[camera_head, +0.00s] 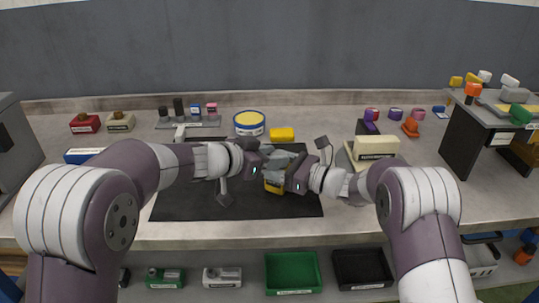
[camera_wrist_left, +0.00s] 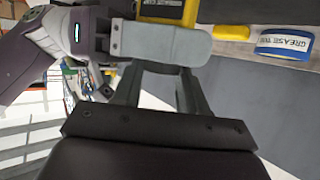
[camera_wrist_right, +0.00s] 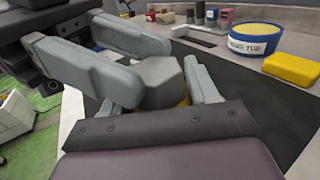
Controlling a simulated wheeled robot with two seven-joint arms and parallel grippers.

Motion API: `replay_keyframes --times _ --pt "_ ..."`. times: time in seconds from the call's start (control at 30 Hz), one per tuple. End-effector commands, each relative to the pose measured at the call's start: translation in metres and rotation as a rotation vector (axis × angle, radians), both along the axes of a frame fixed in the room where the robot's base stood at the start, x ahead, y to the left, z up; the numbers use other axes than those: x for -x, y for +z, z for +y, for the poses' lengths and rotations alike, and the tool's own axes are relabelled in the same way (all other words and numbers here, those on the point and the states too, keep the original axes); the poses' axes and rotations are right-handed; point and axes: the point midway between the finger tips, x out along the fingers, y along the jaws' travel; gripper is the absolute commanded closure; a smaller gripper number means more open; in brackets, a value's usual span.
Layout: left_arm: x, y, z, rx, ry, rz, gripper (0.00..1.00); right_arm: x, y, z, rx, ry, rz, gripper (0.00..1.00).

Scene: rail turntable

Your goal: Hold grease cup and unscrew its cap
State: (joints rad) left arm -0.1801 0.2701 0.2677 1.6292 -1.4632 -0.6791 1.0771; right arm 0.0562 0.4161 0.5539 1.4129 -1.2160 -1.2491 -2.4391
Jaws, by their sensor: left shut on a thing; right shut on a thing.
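A yellow grease cup body with a label (camera_wrist_left: 165,10) shows at the top of the left wrist view. A small yellow part of it (camera_head: 274,187) shows between my grippers in the head view. I cannot tell how far the cap is turned.
The black mat (camera_head: 178,204) lies below my grippers. A grease tub (camera_head: 249,124) and a yellow block (camera_head: 282,134) stand behind it. A cream box (camera_head: 377,147) stands to the right. Green (camera_head: 292,272) and black (camera_head: 362,268) bins sit below the table's front edge.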

Motion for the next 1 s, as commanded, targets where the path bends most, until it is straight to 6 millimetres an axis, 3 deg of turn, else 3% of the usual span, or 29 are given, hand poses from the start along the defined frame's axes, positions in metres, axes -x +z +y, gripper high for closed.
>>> replay_keyframes --times 0.03,0.2,0.5,0.53,0.6,0.8,0.83,1.0 --pt "0.0059 -0.0073 -0.0044 -0.004 0.070 0.016 0.95 0.0003 0.0088 0.0024 -0.006 0.008 -0.020 0.96" --pt "0.0068 -0.0077 -0.0055 -0.004 0.260 0.012 0.95 0.0005 0.0084 0.0027 -0.006 0.009 -0.019 0.96" --pt "0.0070 -0.0102 -0.0042 -0.009 0.297 0.018 0.95 0.0006 0.0081 0.0028 -0.006 0.010 -0.018 0.96" --pt "0.0070 -0.0102 -0.0042 -0.009 0.297 0.018 0.48 0.0006 0.0082 0.0028 -0.006 0.010 -0.019 0.96" --pt "0.0069 -0.0096 -0.0042 -0.008 0.296 0.017 0.28 0.0006 0.0076 0.0026 -0.006 0.009 -0.017 0.96" --pt "0.0072 -0.0082 -0.0052 -0.006 0.293 0.014 0.31 0.0000 0.0059 0.0019 -0.005 0.006 -0.013 0.96" --pt "0.0072 -0.0080 -0.0051 -0.006 0.293 0.013 0.23 -0.0001 0.0057 0.0018 -0.005 0.005 -0.012 0.96" --pt "0.0074 -0.0066 -0.0059 -0.003 0.291 0.011 0.23 -0.0004 0.0046 0.0014 -0.004 0.003 -0.009 0.96"
